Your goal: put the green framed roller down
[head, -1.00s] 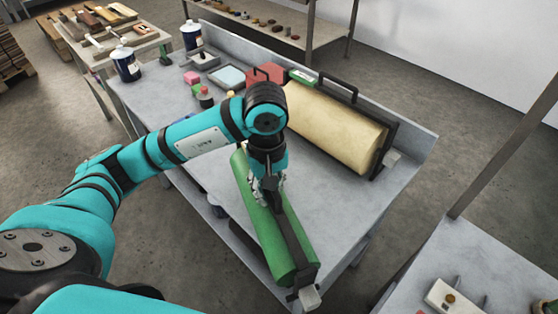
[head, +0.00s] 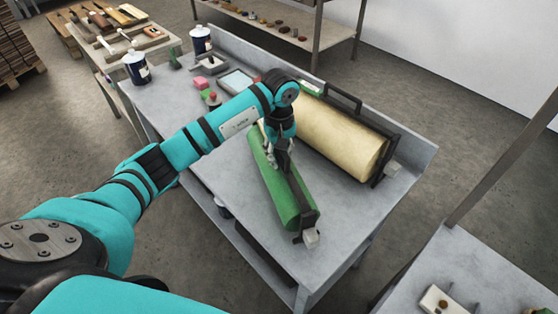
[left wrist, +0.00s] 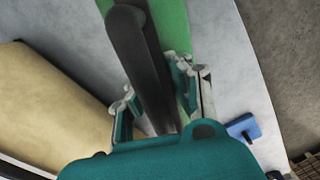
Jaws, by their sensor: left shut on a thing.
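The green framed roller (head: 283,193) has a dark frame and handle and lies lengthwise over the grey table (head: 375,218), in front of the cream roller. I cannot tell whether it touches the tabletop. My left gripper (head: 277,158) is above its far half and shut on its dark frame. In the left wrist view the dark bar (left wrist: 137,55) runs between the two fingers of the gripper (left wrist: 155,98), with the green roller surface (left wrist: 176,25) behind it. My right gripper is not in view.
A cream framed roller (head: 335,135) stands close behind the green one; it also shows in the left wrist view (left wrist: 45,110). Bare tabletop lies right of the green roller.

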